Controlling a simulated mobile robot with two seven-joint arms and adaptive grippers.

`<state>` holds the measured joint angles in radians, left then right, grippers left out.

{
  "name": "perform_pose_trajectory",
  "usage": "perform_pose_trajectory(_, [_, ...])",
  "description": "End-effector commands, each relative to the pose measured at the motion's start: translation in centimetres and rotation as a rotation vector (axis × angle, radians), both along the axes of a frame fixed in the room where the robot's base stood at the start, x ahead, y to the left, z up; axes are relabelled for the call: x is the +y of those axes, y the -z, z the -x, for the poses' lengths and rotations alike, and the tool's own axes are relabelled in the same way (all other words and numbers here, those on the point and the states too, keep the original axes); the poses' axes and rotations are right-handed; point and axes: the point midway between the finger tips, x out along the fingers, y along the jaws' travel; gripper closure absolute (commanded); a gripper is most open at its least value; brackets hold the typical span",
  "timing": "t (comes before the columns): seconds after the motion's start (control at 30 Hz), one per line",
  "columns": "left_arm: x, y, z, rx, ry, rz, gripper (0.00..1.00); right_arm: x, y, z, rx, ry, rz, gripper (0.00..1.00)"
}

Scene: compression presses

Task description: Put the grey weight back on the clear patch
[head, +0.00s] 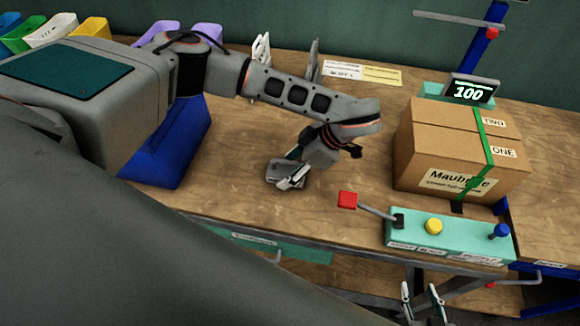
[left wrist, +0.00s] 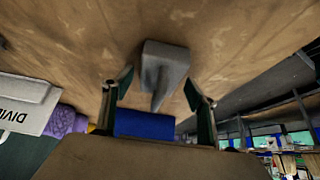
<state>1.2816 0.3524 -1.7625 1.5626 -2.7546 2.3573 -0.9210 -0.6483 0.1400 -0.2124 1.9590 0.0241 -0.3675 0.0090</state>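The grey weight (head: 272,171) is a small block on the wooden table, partly hidden by my left gripper (head: 287,178) in the head view. In the left wrist view the weight (left wrist: 168,58) has a squarish flat part and a narrower raised part. It shows between the two spread fingers of my left gripper (left wrist: 160,82), with a gap on each side. The left gripper is open and low over the table. My right gripper (head: 422,291) is at the bottom of the head view, open and empty, below the table's front edge. Bare wood (head: 235,150) surrounds the weight.
A cardboard box (head: 440,150) with a green strap stands at the right, before a display (head: 470,91) reading 100. A green control panel (head: 450,236) has a red-handled lever (head: 347,200). A blue bin (head: 165,150) stands at the left. Cards (head: 362,73) lie at the back.

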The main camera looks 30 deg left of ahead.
Motion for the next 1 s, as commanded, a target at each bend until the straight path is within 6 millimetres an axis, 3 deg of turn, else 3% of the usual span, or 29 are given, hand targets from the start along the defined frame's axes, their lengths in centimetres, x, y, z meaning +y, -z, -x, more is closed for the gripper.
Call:
perform_pose_trajectory(0.17, [-0.7, -1.2, -0.3, -0.004, 0.002, 0.001, 0.42, 0.0, 0.1, 0.0, -0.001, 0.000, 0.000, 0.62])
perform_pose_trajectory(0.7, [-5.7, -9.3, -1.5, -0.003, 0.001, -0.001, 0.42, 0.1, 1.0, 0.0, -0.003, 0.000, -0.002, 0.62])
perform_pose_trajectory(1.0, [-6.3, -10.3, -1.6, 0.000, 0.000, -0.001, 0.42, 0.1, 1.1, 0.0, -0.003, 0.000, -0.002, 0.62])
